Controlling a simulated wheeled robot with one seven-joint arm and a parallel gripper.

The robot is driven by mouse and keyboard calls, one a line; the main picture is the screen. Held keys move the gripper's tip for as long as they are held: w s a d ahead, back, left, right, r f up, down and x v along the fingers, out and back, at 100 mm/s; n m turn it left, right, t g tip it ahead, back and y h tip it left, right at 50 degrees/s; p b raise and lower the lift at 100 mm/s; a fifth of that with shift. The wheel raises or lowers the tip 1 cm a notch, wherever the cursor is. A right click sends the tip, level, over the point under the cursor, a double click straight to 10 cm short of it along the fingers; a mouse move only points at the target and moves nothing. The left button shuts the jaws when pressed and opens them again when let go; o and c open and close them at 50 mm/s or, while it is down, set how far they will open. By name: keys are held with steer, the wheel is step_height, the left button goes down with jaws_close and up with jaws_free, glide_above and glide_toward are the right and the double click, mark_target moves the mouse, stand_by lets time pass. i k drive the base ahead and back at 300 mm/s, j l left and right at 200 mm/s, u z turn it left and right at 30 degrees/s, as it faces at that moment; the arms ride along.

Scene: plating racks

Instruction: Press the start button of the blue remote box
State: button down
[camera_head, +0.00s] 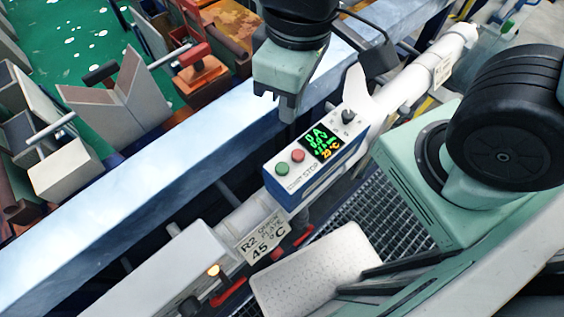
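The blue remote box (313,186) has a white top face and blue sides, and sits along a white pipe in the middle of the view. Its green button (282,168) is at the lower left, by the START lettering. A red button (298,155) is beside it, by STOP. A lit display (321,142) shows 0 A and 23 °C, and a black knob (348,116) is at the far end. My gripper (287,112) points down just above and behind the box, apart from the green button. Its fingertips show as one narrow block, so its opening is unclear.
The white pipe (412,82) runs diagonally past the box. A tag reading R2 and 45 °C (263,237) hangs at lower left. A pale metal beam (130,180) runs behind. A green tank (105,20) with plating parts lies beyond. A metal grating (390,225) is below right.

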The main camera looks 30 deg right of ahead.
mark_target(281, 168)
steer(key=k+j, duration=0.2)
steer(key=k, duration=0.15)
steer(key=k+j, duration=0.15)
steer(key=k, duration=0.25)
steer(key=k+j+z, duration=0.1)
steer(key=k, duration=0.25)
steer(key=j, duration=0.1)
